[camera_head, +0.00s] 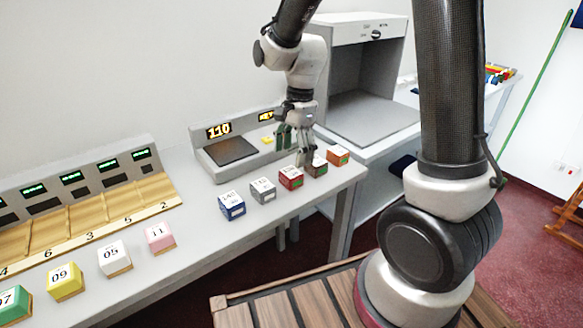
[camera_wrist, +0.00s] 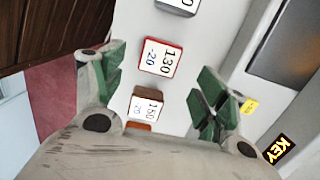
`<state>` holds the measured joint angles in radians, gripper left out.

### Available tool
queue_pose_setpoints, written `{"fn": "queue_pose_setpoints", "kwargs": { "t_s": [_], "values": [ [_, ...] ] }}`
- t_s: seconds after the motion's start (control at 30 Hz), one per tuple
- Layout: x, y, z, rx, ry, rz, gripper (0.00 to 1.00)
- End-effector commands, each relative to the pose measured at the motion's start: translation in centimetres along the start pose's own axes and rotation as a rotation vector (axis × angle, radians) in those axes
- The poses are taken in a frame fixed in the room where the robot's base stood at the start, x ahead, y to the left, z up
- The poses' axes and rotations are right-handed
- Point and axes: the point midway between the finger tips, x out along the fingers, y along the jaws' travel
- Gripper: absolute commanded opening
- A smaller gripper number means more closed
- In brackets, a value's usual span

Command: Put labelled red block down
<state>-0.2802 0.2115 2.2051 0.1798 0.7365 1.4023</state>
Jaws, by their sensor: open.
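The red block (camera_head: 291,178) stands upright on the pale counter (camera_head: 190,250), in a row between a grey block and a brown block. In the wrist view the red block (camera_wrist: 160,56) shows its white top label, with "130" and "-20" on it. My gripper (camera_head: 296,148) is open, its green-padded fingers over the row close to the red and brown blocks. In the wrist view its fingers (camera_wrist: 161,68) are wide apart on either side of the red block, with nothing gripped. I cannot tell how high the fingertips are above the counter.
The grey block (camera_head: 263,190) and blue block (camera_head: 231,205) stand to the left, the brown block (camera_head: 317,166) and orange block (camera_head: 338,155) to the right. A scale with a dark plate (camera_head: 231,150) is behind. Pink, white, yellow and green blocks stand farther left before wooden bays.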

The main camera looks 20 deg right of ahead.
Motion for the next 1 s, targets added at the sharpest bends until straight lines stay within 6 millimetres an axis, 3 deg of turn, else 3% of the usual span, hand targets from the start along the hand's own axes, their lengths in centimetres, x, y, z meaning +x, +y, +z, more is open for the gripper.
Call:
{"fn": "queue_pose_setpoints", "kwargs": {
  "t_s": [0.2,0.47,0.57,0.67,0.8,1.0],
  "values": [
    [-3.9,-0.1,0.0,0.001,0.000,-0.002,0.73],
    [-5.3,0.1,-0.1,-0.007,0.001,-0.002,0.73],
    [-6.7,1.2,-0.6,-0.072,0.009,-0.027,0.73],
    [-9.6,3.9,-1.7,-0.230,0.037,-0.077,0.73],
    [-13.9,9.9,-3.5,-0.556,0.127,-0.154,0.73],
    [-16.8,18.1,-5.0,-0.985,0.301,-0.190,0.73]
  ]
}}
